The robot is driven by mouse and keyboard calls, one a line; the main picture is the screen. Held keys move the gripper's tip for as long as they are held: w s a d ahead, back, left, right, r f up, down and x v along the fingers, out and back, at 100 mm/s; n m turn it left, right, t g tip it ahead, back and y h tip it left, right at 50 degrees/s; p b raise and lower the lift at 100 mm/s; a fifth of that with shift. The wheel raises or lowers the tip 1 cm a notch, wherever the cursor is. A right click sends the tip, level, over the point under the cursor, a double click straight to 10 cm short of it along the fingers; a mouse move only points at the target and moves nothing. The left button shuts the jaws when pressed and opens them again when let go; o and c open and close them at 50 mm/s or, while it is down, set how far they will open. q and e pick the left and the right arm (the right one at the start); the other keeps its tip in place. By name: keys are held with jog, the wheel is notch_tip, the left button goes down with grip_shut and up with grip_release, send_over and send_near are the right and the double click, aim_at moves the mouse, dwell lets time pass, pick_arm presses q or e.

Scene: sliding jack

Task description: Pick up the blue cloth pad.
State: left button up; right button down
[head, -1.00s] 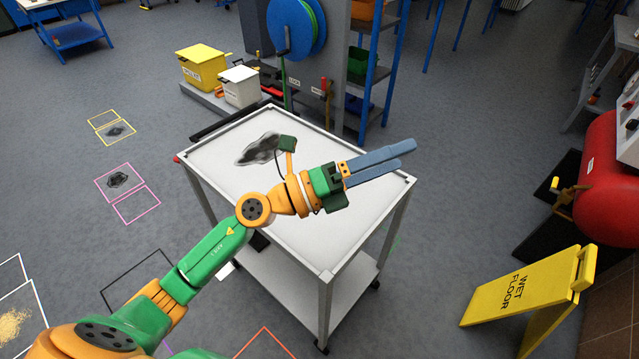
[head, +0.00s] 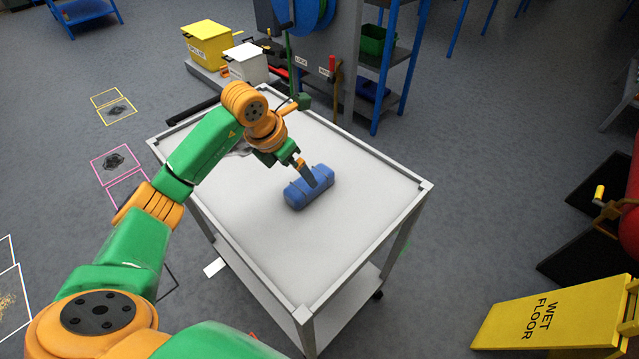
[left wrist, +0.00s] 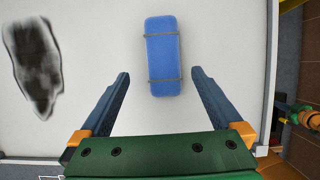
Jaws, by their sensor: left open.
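The blue cloth pad (head: 309,187) is a rounded block with two thin bands, lying on the white top of the cart (head: 365,215). In the left wrist view the pad (left wrist: 163,55) lies ahead of and between the lines of the two fingers. My left gripper (head: 308,172) is above the pad, pointing down, and in the head view a finger overlaps it. In the left wrist view the left gripper (left wrist: 160,82) is open and empty, with a finger on each side of the pad's near end. My right gripper is not in view.
A dark smudge (left wrist: 34,62) marks the cart top left of the pad. The cart has a raised grey rim. Yellow and white bins (head: 208,42) and a blue shelf rack (head: 392,65) stand behind the cart.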

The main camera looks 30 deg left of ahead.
pick_arm(q)
jog(key=shift+s+f, duration=0.3)
jog(key=shift+d+f+p, duration=0.15)
jog(key=shift+f+p, duration=0.05)
jog(key=shift+p, duration=0.1)
jog(key=x, duration=0.2)
jog(key=p+x, duration=0.1)
jog(key=x, duration=0.3)
jog(key=shift+w+d, duration=0.2)
jog(key=shift+w, duration=0.15)
jog(key=shift+s, duration=0.1)
jog(key=shift+c, duration=0.9)
jog(key=c, duration=1.2)
notch_tip(320, 180, up, 10)
jog(key=shift+r+b, duration=0.1)
jog(key=shift+b, duration=0.4)
jog(key=shift+c, duration=0.2)
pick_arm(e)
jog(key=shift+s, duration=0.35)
